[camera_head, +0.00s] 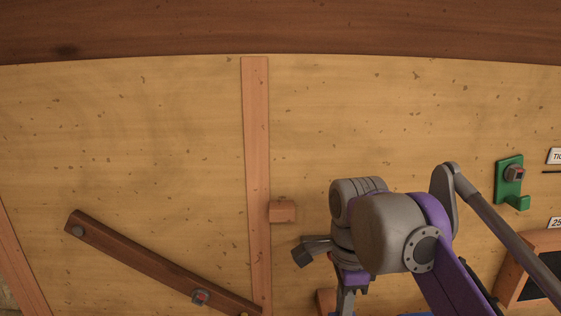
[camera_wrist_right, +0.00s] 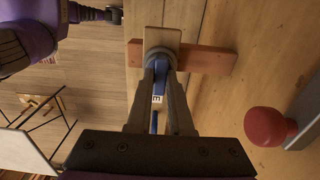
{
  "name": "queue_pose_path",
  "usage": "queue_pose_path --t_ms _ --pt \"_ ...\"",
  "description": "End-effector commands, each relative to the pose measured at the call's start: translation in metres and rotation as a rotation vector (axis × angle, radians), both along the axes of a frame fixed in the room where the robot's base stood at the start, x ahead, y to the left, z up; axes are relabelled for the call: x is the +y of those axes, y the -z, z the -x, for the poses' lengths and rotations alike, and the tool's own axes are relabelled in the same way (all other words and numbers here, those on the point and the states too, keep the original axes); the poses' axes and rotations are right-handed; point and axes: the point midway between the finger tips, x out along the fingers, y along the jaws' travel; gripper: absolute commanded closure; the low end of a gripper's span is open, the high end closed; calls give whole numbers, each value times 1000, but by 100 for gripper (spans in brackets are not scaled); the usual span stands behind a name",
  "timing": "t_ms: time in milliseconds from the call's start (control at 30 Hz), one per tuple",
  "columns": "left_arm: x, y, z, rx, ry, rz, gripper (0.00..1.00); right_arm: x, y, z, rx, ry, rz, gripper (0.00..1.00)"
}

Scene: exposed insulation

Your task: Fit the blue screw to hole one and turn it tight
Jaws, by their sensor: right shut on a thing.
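My right gripper (camera_wrist_right: 160,68) is shut on a slim blue thing (camera_wrist_right: 158,92) with a small white lettered tag, seen between the fingers in the right wrist view. The fingers hide much of it, so I cannot tell whether it is the blue screw. A round grey part shows at the fingertips, in front of a pale wooden block (camera_wrist_right: 163,36). In the head view my right arm hides most of the gripper. I cannot identify hole one.
A vertical wooden stud (camera_head: 256,150) divides the tan insulation wall, with a small wooden block (camera_head: 283,211) beside it. A green hook (camera_head: 509,185) and an orange-framed dark panel (camera_head: 535,255) are at right. A red knob (camera_wrist_right: 268,126) is right of the gripper in the wrist view.

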Motion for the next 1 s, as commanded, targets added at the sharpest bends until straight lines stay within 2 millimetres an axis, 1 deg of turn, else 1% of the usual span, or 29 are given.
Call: queue_pose_path --t_ms 833,1000 --pt "0 -3 -1 -1 0 0 46 0 4 0 3 2 -1 100" --pt "0 -7 -1 -3 0 0 46 0 4 1 3 61 -1 100"
